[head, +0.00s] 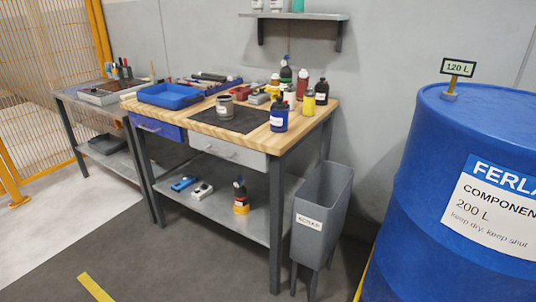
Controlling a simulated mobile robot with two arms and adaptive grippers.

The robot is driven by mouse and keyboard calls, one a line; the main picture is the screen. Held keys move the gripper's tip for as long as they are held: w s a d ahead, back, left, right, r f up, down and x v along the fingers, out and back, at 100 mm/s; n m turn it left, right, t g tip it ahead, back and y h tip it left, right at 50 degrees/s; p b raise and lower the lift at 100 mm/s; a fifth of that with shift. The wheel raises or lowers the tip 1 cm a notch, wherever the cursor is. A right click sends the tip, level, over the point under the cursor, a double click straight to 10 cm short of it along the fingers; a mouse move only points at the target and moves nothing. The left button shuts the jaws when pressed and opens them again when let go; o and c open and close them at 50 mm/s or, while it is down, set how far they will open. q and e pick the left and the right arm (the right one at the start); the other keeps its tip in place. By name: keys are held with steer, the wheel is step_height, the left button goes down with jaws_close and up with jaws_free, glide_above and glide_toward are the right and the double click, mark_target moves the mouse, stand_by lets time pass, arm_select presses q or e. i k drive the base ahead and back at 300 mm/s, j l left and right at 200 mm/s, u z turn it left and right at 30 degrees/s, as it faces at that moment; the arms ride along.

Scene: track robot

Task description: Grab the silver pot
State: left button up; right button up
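A small silver-grey pot (225,107) with a pale label stands upright on a dark mat (247,124) on the wooden-topped workbench (200,127). It is the only silver pot that I can make out. Nothing touches it that I can see. Neither of my grippers shows in the head view, so I cannot see their state.
Several bottles crowd the bench's right side, including a blue one (279,120) and a yellow one (308,103). A blue tray (170,103) lies left of the pot. A grey bin (315,215) and a big blue drum (415,190) stand right. Floor in front is clear.

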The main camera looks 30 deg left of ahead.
mark_target(224, 103)
steer(key=i+j+u, duration=0.25)
steer(key=j, duration=0.3)
steer(key=i+j+u, duration=0.25)
steer(key=j, duration=0.25)
steer(key=i+j+u, duration=0.25)
steer(key=i+j, duration=0.2)
